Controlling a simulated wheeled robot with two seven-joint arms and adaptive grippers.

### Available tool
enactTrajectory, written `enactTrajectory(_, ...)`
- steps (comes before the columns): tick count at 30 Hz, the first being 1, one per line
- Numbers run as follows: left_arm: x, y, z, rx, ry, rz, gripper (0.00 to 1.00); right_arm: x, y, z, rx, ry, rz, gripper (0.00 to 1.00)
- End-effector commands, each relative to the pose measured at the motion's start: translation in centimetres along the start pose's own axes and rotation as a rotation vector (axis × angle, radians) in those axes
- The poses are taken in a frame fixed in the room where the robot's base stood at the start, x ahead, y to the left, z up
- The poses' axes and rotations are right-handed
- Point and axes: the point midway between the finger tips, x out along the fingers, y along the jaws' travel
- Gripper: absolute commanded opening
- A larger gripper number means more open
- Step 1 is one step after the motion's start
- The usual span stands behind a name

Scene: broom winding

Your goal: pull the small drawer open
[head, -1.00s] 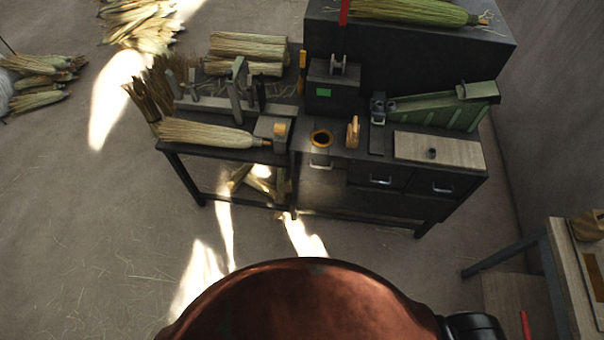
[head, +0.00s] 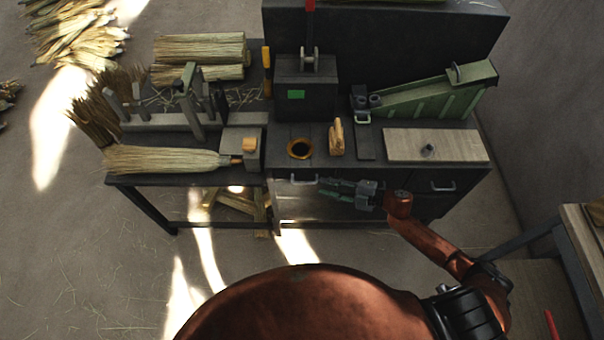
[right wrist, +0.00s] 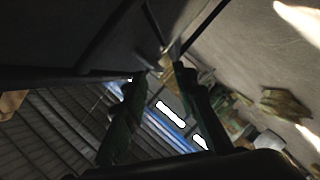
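The dark workbench has small drawer fronts under its top. A left pale bar handle (head: 304,180) and a right handle (head: 444,187) show; the middle one is hidden behind my right gripper. I cannot tell which front is the small drawer. My right gripper (head: 321,188) lies level in front of the bench, fingers pointing left, tips just right of and below the left handle. In the right wrist view its two dark green fingers (right wrist: 160,75) are apart with nothing clearly held. A pale metal piece, perhaps a handle (right wrist: 172,50), shows beyond the tips. My left gripper is out of view.
A broom head (head: 165,160) lies on the left table.

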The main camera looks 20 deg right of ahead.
Motion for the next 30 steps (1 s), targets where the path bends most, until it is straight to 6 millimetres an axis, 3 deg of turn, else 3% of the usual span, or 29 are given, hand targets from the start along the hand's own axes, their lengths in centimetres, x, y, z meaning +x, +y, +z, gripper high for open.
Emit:
enactTrajectory(6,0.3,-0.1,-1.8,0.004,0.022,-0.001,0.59,2.1,0.2,-1.0,-0.020,0.025,-0.008,0.26)
enactTrajectory(12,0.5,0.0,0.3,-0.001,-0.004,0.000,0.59,5.0,0.2,-0.8,-0.018,0.019,-0.005,0.26)
enactTrajectory(16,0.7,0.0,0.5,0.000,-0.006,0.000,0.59,6.5,0.1,-0.7,-0.016,0.017,-0.005,0.26)
enactTrajectory(28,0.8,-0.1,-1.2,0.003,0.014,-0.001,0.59,7.5,0.2,-0.8,-0.017,0.018,-0.006,0.26)
enactTrajectory(30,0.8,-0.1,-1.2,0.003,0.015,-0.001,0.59,7.5,0.2,-0.8,-0.017,0.018,-0.006,0.22)
